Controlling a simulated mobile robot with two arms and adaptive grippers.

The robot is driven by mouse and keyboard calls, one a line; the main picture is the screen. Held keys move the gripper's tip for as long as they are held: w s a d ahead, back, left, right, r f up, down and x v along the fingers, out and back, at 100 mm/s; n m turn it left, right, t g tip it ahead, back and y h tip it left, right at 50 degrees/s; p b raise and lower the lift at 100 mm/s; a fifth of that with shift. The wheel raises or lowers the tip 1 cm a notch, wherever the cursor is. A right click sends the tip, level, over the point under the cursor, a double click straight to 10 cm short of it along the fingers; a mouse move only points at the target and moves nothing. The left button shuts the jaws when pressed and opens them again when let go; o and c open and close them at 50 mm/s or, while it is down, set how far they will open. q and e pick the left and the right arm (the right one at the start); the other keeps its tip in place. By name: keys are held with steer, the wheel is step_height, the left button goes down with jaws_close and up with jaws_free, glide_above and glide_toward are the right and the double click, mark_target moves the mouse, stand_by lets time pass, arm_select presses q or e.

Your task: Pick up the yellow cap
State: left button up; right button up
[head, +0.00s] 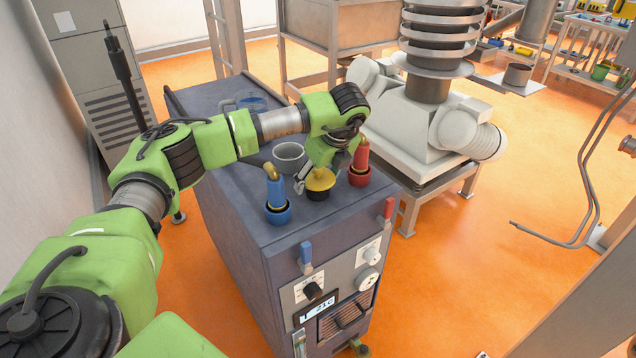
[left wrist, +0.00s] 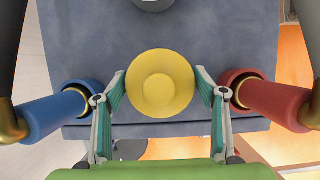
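The yellow cap (head: 320,180) sits on a black round base on top of the dark grey cabinet (head: 228,172), between a blue fitting and a red fitting. In the left wrist view the yellow cap (left wrist: 160,83) is round, with a raised middle, and lies centred between the fingers. My left gripper (left wrist: 161,90) is open, with one teal-padded finger on each side of the cap. The fingers are very close to its rim, with a narrow gap visible on the right. In the head view my left arm partly hides the gripper (head: 323,177). My right gripper is not in view.
The blue fitting (head: 276,192) and red fitting (head: 361,160) stand close on either side of the cap. A grey cup (head: 289,157) is behind it on the cabinet. White machinery (head: 420,125) stands behind right. The orange floor is open at the front right.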

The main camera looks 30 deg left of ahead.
arm_select(q)
steer(key=c, duration=0.7)
steer(key=shift+o, duration=0.2)
